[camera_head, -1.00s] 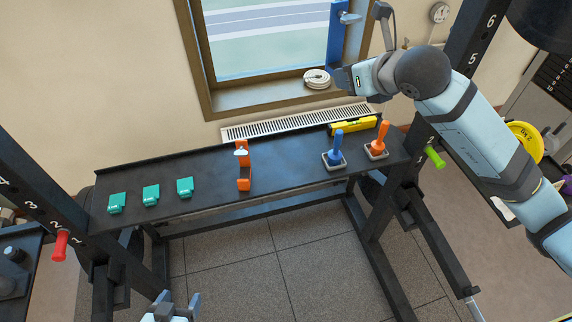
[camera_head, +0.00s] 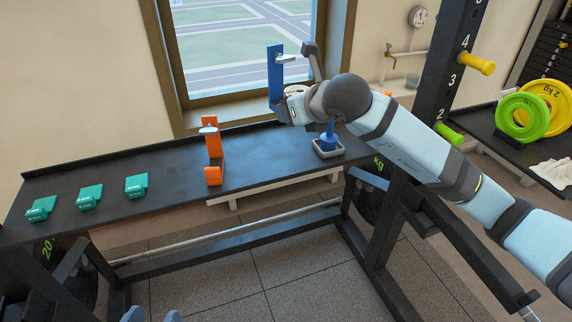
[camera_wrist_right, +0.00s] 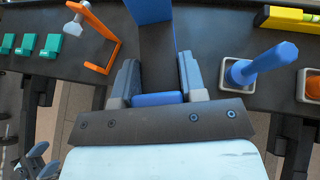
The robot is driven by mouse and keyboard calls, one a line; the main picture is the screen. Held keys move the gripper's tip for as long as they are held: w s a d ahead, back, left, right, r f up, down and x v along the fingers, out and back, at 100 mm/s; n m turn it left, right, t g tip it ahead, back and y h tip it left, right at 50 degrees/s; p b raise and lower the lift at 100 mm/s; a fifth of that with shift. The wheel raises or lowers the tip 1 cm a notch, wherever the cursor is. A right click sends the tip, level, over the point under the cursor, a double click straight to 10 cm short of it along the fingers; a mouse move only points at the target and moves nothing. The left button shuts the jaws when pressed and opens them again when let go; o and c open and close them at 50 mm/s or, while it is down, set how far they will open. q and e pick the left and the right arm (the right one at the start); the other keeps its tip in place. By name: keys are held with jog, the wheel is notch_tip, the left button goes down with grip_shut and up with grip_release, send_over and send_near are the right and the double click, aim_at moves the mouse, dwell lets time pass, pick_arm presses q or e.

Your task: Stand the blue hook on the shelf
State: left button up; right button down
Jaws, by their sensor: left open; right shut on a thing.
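The blue hook (camera_head: 275,72) is upright in the head view, in front of the window, with a pale clip-like part at its upper right. My right gripper (camera_wrist_right: 158,90) is shut on it in the right wrist view. In the head view my right wrist hides the hook's lower end, so I cannot tell its gap to the black shelf (camera_head: 250,178). The hook is between an upright orange hook (camera_head: 213,158) and a blue-handled peg in a grey tray (camera_head: 328,148). My left gripper (camera_head: 150,315) is open and empty at the bottom edge, away from the shelf.
Several teal blocks (camera_head: 90,197) lie on the shelf's left part. A yellow level (camera_wrist_right: 288,18) and an orange peg (camera_wrist_right: 312,88) show at the right in the wrist view. A rack post (camera_head: 452,75) stands at right. Bare shelf lies between the orange hook and grey tray.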

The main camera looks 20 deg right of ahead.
jog(key=b, duration=0.5)
send_over(286, 170)
notch_tip(286, 170, down, 6)
pick_arm(q)
jog(key=shift+s+d+f+t+h+b, duration=0.15)
jog(key=shift+s+d+f+h+b, duration=0.15)
jog(key=shift+f+b, duration=0.3)
jog(key=shift+s+d+f+t+h+b, duration=0.15)
jog(key=shift+d+f+h+b, duration=0.25)
jog(key=shift+f, duration=0.3)
pick_arm(e)
jog(key=shift+w+f, duration=0.1)
jog(key=shift+f, duration=0.7)
jog(key=shift+f+b, duration=0.45)
jog(key=shift+f, duration=1.35)
jog(key=shift+f+b, duration=1.05)
jog(key=shift+f, duration=0.25)
pick_arm(q)
jog(key=shift+w+a+f+m, duration=0.2)
jog(key=shift+w+f+m, duration=0.05)
jog(key=shift+f+m, duration=0.25)
jog(key=shift+w+a+f+m, duration=0.15)
jog(key=shift+w+f+m, duration=0.05)
jog(key=shift+f+m, duration=0.3)
